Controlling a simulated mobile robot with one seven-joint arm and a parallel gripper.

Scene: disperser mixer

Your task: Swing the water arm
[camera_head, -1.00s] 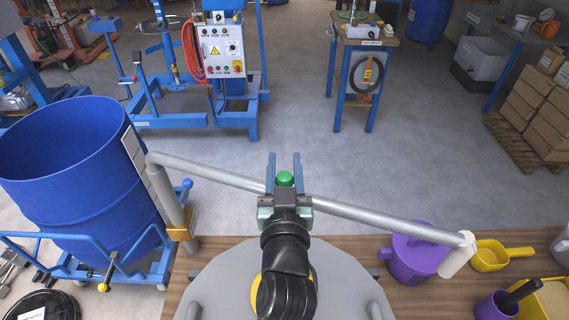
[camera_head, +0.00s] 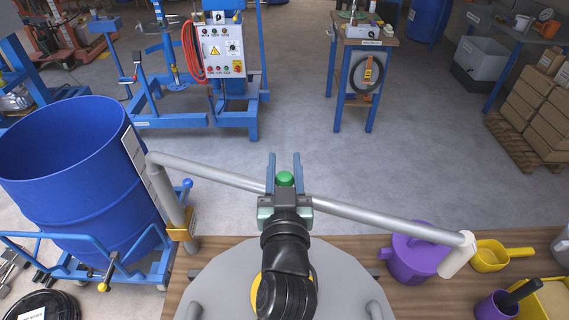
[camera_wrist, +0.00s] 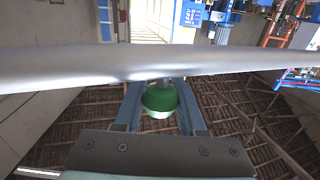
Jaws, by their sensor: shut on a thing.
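The water arm (camera_head: 365,214) is a long grey pipe, running from a post (camera_head: 167,195) beside the blue drum across to the right. Its right end turns down into a pale spout (camera_head: 456,256) above the wooden bench. A green knob (camera_head: 285,178) sits at the pipe's middle. My gripper (camera_head: 284,161) is shut on the green knob, one finger on each side. In the wrist view the knob (camera_wrist: 160,100) shows between the fingers, with the pipe (camera_wrist: 60,68) crossing just beyond it.
A blue drum (camera_head: 70,185) stands on a blue trolley at left. A purple jug (camera_head: 405,262) is near the spout, with a yellow scoop (camera_head: 489,256) and purple cup (camera_head: 497,305) to its right. Open floor (camera_head: 400,160) lies beyond the pipe.

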